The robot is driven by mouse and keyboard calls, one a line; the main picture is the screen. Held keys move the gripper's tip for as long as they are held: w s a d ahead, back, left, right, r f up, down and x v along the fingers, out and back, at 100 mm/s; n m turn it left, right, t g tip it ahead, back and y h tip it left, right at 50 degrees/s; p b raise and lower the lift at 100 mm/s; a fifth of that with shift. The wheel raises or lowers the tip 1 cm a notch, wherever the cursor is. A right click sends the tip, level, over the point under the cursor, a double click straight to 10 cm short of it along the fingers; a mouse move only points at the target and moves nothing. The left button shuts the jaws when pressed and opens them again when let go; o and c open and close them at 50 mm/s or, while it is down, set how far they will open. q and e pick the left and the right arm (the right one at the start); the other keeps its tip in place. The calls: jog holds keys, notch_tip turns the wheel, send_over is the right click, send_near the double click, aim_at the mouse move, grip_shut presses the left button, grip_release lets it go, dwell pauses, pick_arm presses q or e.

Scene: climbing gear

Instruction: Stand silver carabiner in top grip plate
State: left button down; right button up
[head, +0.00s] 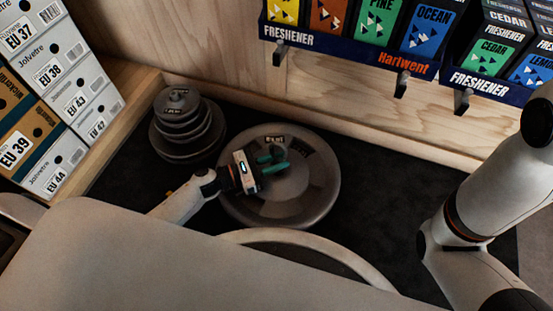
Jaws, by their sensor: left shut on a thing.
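My left gripper (275,160) is over the large round grey grip plate (320,190) lying on the dark floor of the bay. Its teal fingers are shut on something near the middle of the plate. The held thing is small and mostly hidden by the fingers; I take it for the silver carabiner, but its outline cannot be made out. I cannot tell whether it touches the plate. The plate has darker patches around a raised centre. My right gripper is not in view; only my right arm shows at the right.
A stack of smaller grey plates (182,135) stands left of the large plate, close to the wooden wall. Shoe boxes (55,75) line the left. A freshener shelf (345,45) with hooks hangs above at the back. Dark floor (380,180) is free right of the plate.

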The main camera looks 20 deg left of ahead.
pick_arm(q)
jog(key=shift+f+b, duration=0.4)
jog(key=shift+f, duration=0.05)
jog(key=shift+f, duration=0.15)
jog(key=shift+s, duration=0.1)
jog(key=shift+r, duration=0.3)
jog(key=shift+r+p, duration=0.15)
jog(key=shift+p, duration=0.25)
jog(key=shift+r, duration=0.4)
